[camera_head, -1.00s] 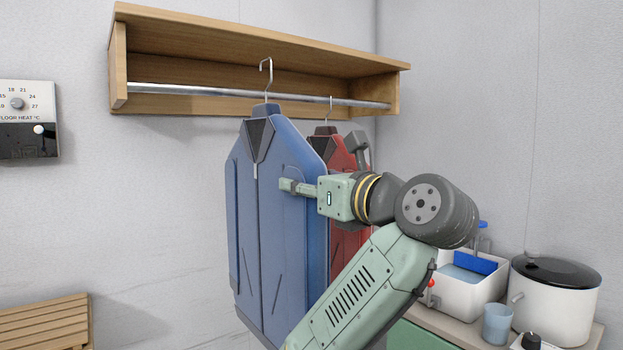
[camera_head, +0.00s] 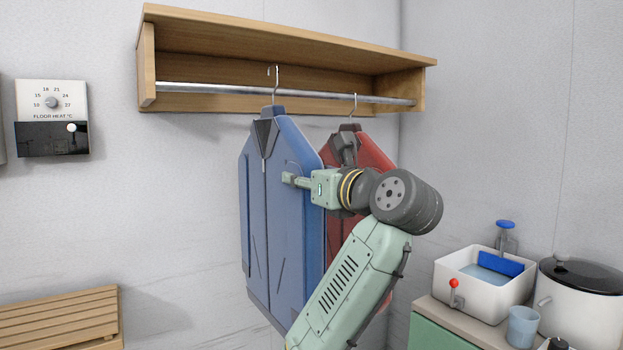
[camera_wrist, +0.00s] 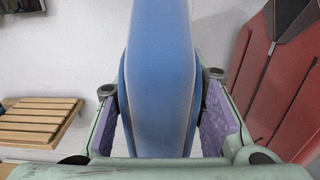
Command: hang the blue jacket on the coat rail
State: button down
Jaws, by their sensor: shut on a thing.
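The blue jacket (camera_head: 268,220) hangs upright on a hanger whose metal hook (camera_head: 275,80) is at the height of the coat rail (camera_head: 230,89). The hook overlaps the rail in the head view; I cannot tell whether it rests on it or is in front. My gripper (camera_head: 290,179) is shut on the jacket's right side edge. In the wrist view the blue jacket (camera_wrist: 160,80) fills the space between the two purple finger pads.
A red jacket (camera_head: 372,155) hangs on the rail to the right, partly behind my arm. A wooden shelf (camera_head: 290,40) covers the rail from above. A slatted bench (camera_head: 60,318), a wall thermostat (camera_head: 52,117), a basin (camera_head: 480,285) and a white pot (camera_head: 580,298) stand around.

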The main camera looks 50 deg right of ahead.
jog(key=shift+w+d+f+b, duration=0.2)
jog(key=shift+w+f, duration=0.25)
jog(key=shift+w, duration=0.5)
jog(key=shift+w+d+f+b, duration=0.2)
jog(key=shift+w+f, duration=0.25)
jog(key=shift+w, duration=0.45)
jog(key=shift+w+d+f+b, duration=0.2)
jog(key=shift+w+f, duration=0.25)
jog(key=shift+w, duration=0.5)
jog(key=c, duration=1.3)
grip_release()
jog(key=o, duration=0.3)
